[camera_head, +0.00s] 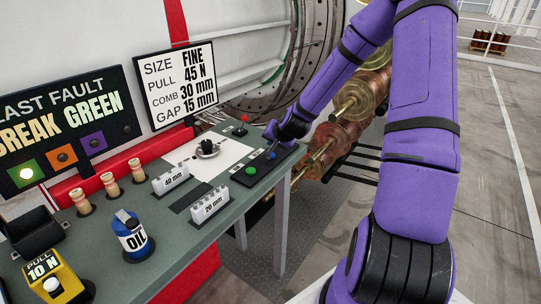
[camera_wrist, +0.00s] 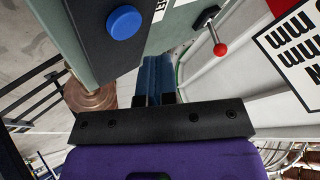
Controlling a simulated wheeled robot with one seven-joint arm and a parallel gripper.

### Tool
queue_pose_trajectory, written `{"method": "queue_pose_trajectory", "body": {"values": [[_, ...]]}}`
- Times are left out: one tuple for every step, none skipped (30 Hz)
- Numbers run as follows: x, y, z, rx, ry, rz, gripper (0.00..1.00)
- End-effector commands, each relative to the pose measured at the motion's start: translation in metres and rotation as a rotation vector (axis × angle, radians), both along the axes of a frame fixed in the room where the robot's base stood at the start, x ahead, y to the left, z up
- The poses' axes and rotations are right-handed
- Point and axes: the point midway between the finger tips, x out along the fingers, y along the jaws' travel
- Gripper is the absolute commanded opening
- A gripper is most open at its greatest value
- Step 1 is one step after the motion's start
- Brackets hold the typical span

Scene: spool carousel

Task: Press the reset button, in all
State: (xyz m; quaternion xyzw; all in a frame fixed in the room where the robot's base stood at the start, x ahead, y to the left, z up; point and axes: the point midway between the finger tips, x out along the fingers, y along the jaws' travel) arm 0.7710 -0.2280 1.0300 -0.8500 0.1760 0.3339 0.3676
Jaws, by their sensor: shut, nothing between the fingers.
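A black button strip (camera_head: 262,166) lies along the right edge of the grey-green bench. It carries a green button (camera_head: 251,171) and a blue button (camera_head: 271,155). In the wrist view the blue button (camera_wrist: 125,22) shows large at the top left, with a white label beside it (camera_wrist: 157,10) that is cut off; I cannot read it fully. My gripper (camera_head: 271,131) is shut and empty, just past the blue button at the bench's far right corner, apart from it. In the wrist view my gripper (camera_wrist: 154,62) points beyond the bench's edge.
A red-knobbed lever (camera_head: 242,121) stands near my gripper; it also shows in the wrist view (camera_wrist: 220,49). A black knob (camera_head: 207,148), white comb blocks (camera_head: 171,180), an oil bottle (camera_head: 131,233) and wooden pegs stand on the bench. Spools (camera_head: 335,142) lie beyond.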

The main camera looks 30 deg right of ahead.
Motion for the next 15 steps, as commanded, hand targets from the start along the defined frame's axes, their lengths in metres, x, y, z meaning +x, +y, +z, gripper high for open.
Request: {"method": "queue_pose_trajectory", "body": {"values": [[0.0, 0.0, -0.005, 0.001, 0.001, 0.001, 0.0], [0.0, 0.0, -0.007, 0.0, 0.0, 0.0, 0.0], [0.0, 0.0, -0.01, 0.001, 0.001, -0.001, 0.0], [0.0, 0.0, -0.011, 0.001, 0.001, -0.001, 0.0], [0.0, 0.0, -0.013, 0.0, 0.001, 0.0, 0.0], [0.0, 0.0, -0.014, 0.0, 0.001, 0.0, 0.0], [0.0, 0.0, -0.015, 0.0, 0.0, 0.0, 0.0], [0.0, 0.0, -0.015, 0.0, 0.0, 0.0, 0.0], [0.0, 0.0, -0.016, 0.0, 0.0, 0.0, 0.0], [0.0, 0.0, -0.016, -0.001, -0.001, -0.001, 0.0], [0.0, 0.0, -0.016, -0.001, -0.001, -0.001, 0.0], [0.0, 0.0, -0.016, -0.001, -0.001, -0.001, 0.0], [0.0, 0.0, -0.016, -0.001, -0.001, -0.001, 0.0], [0.0, 0.0, -0.016, -0.001, -0.001, -0.001, 0.0], [0.0, 0.0, -0.016, -0.001, -0.001, -0.001, 0.0]]}}
